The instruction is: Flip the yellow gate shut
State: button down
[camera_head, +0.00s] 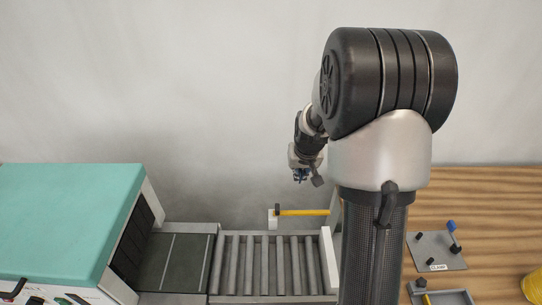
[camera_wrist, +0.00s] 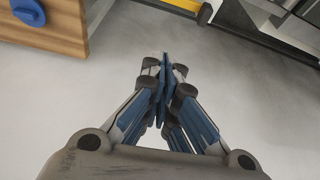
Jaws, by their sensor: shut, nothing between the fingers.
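The yellow gate (camera_head: 303,212) is a thin bar at the far side of the roller conveyor (camera_head: 265,263). Its left end meets a small white post with a dark pivot (camera_head: 275,213), and its right end reaches toward the white end plate. In the wrist view a piece of the yellow gate (camera_wrist: 185,4) shows at the top edge. My gripper (camera_head: 300,177) is above and behind the gate in the head view, apart from it. In the wrist view my gripper (camera_wrist: 166,62) has its blue fingertips together, with nothing between them.
A teal-topped machine (camera_head: 65,215) with a dark belt (camera_head: 172,260) stands left of the rollers. A white end plate (camera_head: 330,258) closes their right end. A wooden table (camera_head: 490,195) at right carries a clamp plate (camera_head: 437,250) with a blue-knobbed lever. A blue knob (camera_wrist: 28,12) shows near wood.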

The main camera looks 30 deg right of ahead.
jog(key=d+f, duration=0.4)
jog(key=f, duration=0.2)
jog(key=shift+w+d+m, duration=0.15)
jog(key=shift+w+m, duration=0.25)
jog(key=shift+f, duration=0.15)
jog(key=b+x, duration=0.3)
jog(key=x, duration=0.7)
jog(key=s, duration=0.2)
jog(key=s+a, duration=0.1)
jog(key=shift+s+a+b, duration=0.25)
jog(key=shift+s+b, duration=0.1)
jog(key=shift+s, duration=0.05)
jog(key=shift+s+a, duration=0.1)
